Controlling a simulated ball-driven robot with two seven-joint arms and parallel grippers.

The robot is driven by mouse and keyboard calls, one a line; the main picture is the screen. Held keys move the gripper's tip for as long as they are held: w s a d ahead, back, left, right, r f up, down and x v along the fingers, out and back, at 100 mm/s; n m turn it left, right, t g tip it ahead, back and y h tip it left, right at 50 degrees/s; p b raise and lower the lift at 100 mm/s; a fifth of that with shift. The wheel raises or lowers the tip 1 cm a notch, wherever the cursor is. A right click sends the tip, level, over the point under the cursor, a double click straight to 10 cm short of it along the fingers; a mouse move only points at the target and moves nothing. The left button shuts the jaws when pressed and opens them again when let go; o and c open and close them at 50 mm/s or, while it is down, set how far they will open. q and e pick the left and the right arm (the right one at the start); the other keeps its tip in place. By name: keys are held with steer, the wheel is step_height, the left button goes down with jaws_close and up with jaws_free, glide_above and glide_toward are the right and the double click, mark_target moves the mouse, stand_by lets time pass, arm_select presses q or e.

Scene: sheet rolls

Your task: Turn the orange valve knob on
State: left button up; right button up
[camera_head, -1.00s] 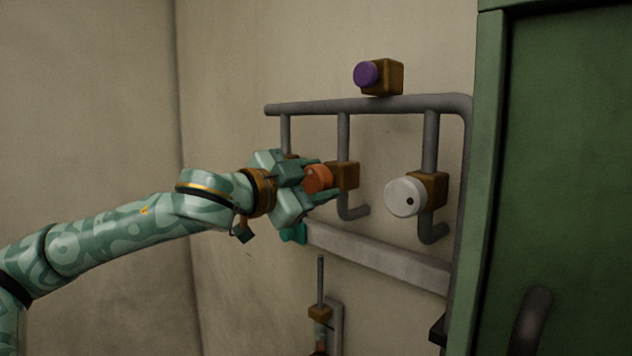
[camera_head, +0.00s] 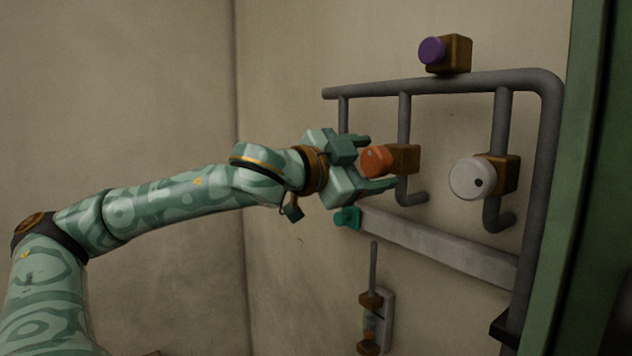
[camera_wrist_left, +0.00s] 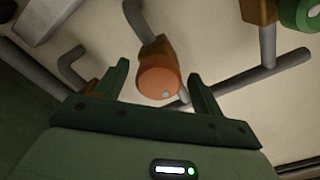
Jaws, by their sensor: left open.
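The orange valve knob (camera_head: 376,160) sits on a brown block on the middle downpipe, with a pale dot on its face. My left gripper (camera_head: 381,163) is open at the knob, one finger above it and one below and right in the head view. In the left wrist view the knob (camera_wrist_left: 157,78) lies between the two spread fingers (camera_wrist_left: 159,71), with visible gaps on both sides. Whether a fingertip touches it elsewhere cannot be told. My right gripper is not in view.
A white knob (camera_head: 472,179) is to the right, a purple knob (camera_head: 432,51) above on the top pipe (camera_head: 450,86). A teal piece (camera_head: 347,218) ends a grey bar (camera_head: 440,243) below. A green knob (camera_wrist_left: 301,12) shows in the wrist view. A green cabinet edge (camera_head: 583,200) stands at right.

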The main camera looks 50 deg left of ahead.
arm_select(q)
steer(key=s+b, duration=0.3)
steer(key=shift+s+a+f, duration=0.1)
steer(key=shift+f, duration=0.25)
glide_toward(369, 167)
steer(key=s, duration=0.5)
steer(key=shift+a+r+p, duration=0.2)
steer(key=shift+r+p, duration=0.15)
steer(key=shift+p, duration=0.1)
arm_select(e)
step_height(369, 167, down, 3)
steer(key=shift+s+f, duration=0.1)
